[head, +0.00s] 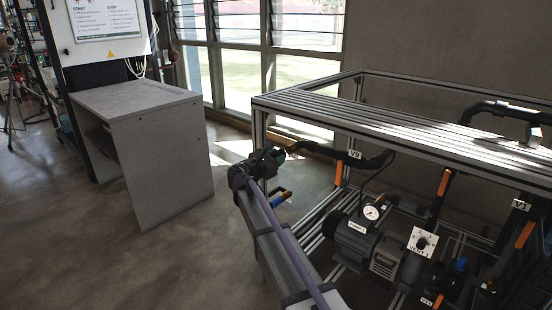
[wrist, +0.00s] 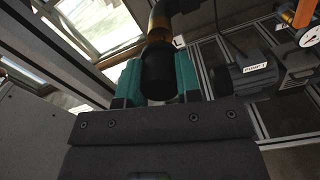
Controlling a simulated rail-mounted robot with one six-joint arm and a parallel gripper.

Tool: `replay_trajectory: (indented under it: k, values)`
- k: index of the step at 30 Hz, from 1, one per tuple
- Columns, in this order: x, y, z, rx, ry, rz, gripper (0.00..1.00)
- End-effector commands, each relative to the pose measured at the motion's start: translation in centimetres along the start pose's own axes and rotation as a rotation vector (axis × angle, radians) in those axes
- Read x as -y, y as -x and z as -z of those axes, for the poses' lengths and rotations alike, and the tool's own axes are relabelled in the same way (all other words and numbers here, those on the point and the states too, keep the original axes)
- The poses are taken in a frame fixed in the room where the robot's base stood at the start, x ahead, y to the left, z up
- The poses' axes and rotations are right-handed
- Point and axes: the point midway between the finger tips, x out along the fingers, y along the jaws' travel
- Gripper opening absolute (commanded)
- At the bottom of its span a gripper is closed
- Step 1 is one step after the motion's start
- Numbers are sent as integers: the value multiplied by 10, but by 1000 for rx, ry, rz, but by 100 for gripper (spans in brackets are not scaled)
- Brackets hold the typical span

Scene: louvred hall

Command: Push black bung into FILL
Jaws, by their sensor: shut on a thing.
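My gripper (wrist: 158,85) is shut on the black bung (wrist: 157,72), a dark cylinder between its two teal fingers. Beyond the bung, in line with it, is a black pipe end with a brass-coloured collar (wrist: 159,22). The bung overlaps the collar in the wrist view, so I cannot tell whether they touch or how deep the bung sits. In the head view my gripper (head: 277,157) is at the left end of a black pipe (head: 335,156), under the frame's near left corner. The bung is not clear there. No FILL label is readable.
The slatted aluminium frame top (head: 410,122) lies above and right of my arm. Below it are a pump (head: 355,240), a gauge (head: 371,212), and pipes with orange handles (head: 444,182). A grey cabinet (head: 160,165) stands at left, with open floor between.

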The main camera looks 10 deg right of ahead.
Motion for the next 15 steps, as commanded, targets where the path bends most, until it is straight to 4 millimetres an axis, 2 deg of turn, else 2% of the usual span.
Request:
replay_trajectory:
  k: [15]
  values:
    - [0,-16,0,0,0,0,0]
